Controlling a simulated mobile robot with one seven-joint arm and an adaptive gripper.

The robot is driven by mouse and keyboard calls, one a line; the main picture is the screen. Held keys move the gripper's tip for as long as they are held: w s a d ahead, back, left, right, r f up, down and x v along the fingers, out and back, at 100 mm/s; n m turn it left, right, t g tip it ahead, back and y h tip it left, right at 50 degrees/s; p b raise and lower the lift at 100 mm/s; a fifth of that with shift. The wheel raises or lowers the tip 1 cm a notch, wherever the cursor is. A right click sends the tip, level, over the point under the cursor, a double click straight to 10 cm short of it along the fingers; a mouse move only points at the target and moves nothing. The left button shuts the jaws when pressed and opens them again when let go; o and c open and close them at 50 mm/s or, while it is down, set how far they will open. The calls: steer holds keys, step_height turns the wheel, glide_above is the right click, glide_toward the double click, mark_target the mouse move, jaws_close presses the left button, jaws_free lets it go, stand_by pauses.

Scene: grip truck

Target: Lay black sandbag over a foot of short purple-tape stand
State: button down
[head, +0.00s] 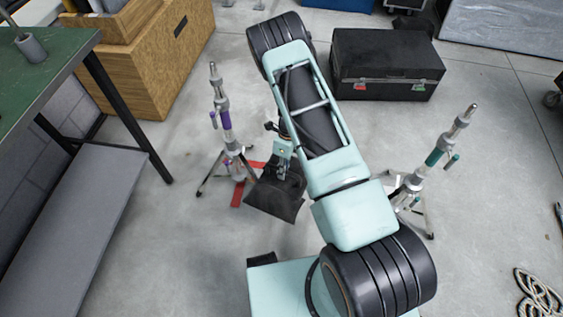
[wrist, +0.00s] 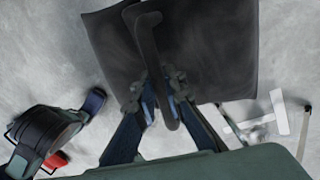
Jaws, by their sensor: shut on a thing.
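The black sandbag (head: 273,201) hangs below my gripper (head: 284,168), just right of the base of the purple-tape stand (head: 226,120). In the wrist view the gripper (wrist: 158,92) is shut on the strap handle of the sandbag (wrist: 215,45), whose dark panels spread out beyond the fingers. The purple-tape stand is upright with its legs spread on the floor. Its right-hand foot is partly hidden behind the bag. I cannot tell whether the bag touches the floor or a foot.
A green-tape stand (head: 434,157) stands right of my arm, its base partly hidden. A black case (head: 384,62) is behind, a wooden crate (head: 150,65) at back left, a workbench (head: 40,75) left, rope (head: 537,293) at lower right.

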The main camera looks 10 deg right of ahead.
mark_target(285, 180)
steer(key=f+m, duration=0.1)
steer(key=f, duration=0.1)
steer(key=f+m+b, duration=0.1)
steer(key=f, duration=0.1)
steer(key=f+b, duration=0.1)
steer(key=f, duration=0.1)
steer(key=shift+s+d+f+m+y, duration=0.15)
steer(key=shift+d+f+m+y, duration=0.15)
steer(key=shift+f+m, duration=0.1)
steer(key=w+d+b+x, duration=0.1)
steer(key=b+x, duration=0.6)
steer(key=x, duration=0.4)
steer(key=shift+w+d+f, duration=0.35)
steer(key=shift+f, duration=0.35)
